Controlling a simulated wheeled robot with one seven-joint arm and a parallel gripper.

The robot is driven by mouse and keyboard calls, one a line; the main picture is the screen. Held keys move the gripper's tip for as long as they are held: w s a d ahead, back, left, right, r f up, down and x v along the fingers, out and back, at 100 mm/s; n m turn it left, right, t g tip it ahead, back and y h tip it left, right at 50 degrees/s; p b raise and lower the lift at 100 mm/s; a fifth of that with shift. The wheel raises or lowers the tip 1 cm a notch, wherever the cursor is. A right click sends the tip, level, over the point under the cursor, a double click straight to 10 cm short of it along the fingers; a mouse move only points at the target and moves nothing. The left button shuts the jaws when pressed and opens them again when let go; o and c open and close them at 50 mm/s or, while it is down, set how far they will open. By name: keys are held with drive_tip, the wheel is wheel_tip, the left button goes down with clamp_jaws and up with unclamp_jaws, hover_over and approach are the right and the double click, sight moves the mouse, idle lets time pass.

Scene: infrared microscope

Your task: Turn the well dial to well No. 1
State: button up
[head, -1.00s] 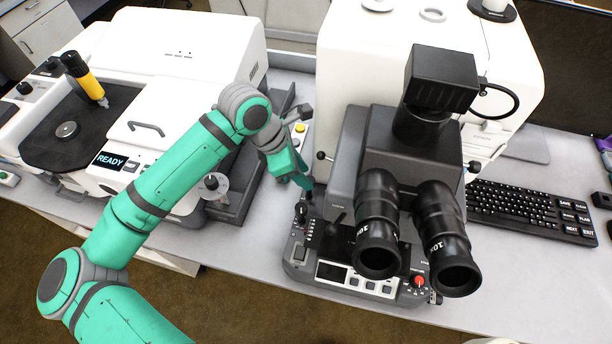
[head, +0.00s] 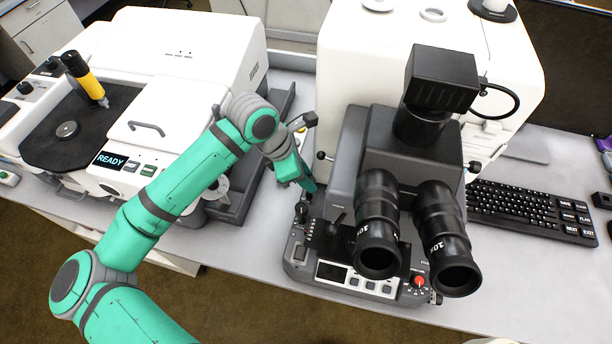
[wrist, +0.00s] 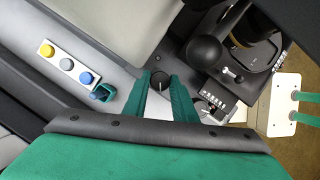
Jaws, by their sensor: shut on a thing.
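The dial between my fingertips, which I take to be the well dial (wrist: 160,80), is a small dark round knob on the dark left part of the microscope base. My gripper (wrist: 166,88) points down at it, with a green finger on either side, and is shut on it. In the head view my gripper (head: 308,184) is at the left edge of the microscope base (head: 298,270), and the held knob is hidden there. Its numbers and setting cannot be read.
The joystick (wrist: 205,51) stands close to the right of my fingers. The microscope body (head: 350,165) and eyepieces (head: 378,250) rise to the right. A red-capped knob (head: 419,281) is on the front panel. A button box (wrist: 68,64) lies to the left.

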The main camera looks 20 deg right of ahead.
drive_tip(key=n+t, duration=0.2)
drive_tip(key=n, duration=0.2)
drive_tip(key=shift+s+n, duration=0.15)
drive_tip(key=shift+n, duration=0.25)
drive_tip(key=n+t, duration=0.1)
drive_tip(key=n, duration=0.1)
drive_tip(key=n+y, duration=0.1)
drive_tip(key=n, duration=0.2)
drive_tip(key=shift+s+d+t, duration=0.1)
drive_tip(key=shift+t, duration=0.3)
drive_tip(key=shift+n, duration=0.3)
drive_tip(key=o, duration=0.8)
drive_tip(key=shift+r, duration=0.1)
drive_tip(key=v, duration=1)
drive_tip(key=shift+s+r, duration=0.15)
drive_tip(key=shift+r, duration=0.2)
